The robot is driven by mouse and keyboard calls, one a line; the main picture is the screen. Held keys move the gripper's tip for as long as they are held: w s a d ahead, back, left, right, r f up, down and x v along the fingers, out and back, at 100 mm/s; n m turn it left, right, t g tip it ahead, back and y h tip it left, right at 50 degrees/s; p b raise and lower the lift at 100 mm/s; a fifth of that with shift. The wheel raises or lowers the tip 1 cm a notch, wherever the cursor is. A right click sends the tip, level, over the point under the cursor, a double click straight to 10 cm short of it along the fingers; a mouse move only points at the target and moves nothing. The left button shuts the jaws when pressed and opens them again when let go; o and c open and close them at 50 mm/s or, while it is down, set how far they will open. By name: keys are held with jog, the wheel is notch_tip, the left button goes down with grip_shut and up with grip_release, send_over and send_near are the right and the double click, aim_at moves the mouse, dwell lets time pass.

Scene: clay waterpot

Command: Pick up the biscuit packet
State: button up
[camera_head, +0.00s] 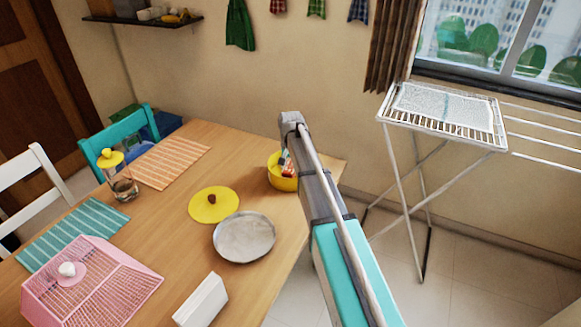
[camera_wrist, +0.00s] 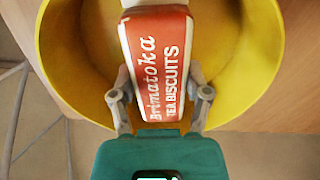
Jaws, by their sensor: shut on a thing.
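The biscuit packet (camera_wrist: 155,65) is red-orange and white with the words "TEA BISCUITS" on it. In the wrist view my gripper (camera_wrist: 160,90) has one finger on each side of the packet and is shut on it. The packet is over or inside a yellow bowl (camera_wrist: 70,75); I cannot tell whether it touches the bowl. In the head view the packet (camera_head: 286,168) shows only in part at the yellow bowl (camera_head: 283,184), on the table's right end. My arm hides the rest of the packet and the gripper's fingers.
The wooden table (camera_head: 170,215) holds a yellow lid (camera_head: 225,207), a metal plate (camera_head: 244,237), a pink mesh cover (camera_head: 95,290), a white block-like item (camera_head: 203,302) and a jar with a yellow top (camera_head: 122,184). A drying rack (camera_head: 440,125) stands right of the table.

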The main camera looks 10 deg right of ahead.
aim_at(291, 164)
jog(key=shift+r+p, duration=3.9)
jog(key=shift+r, duration=0.3)
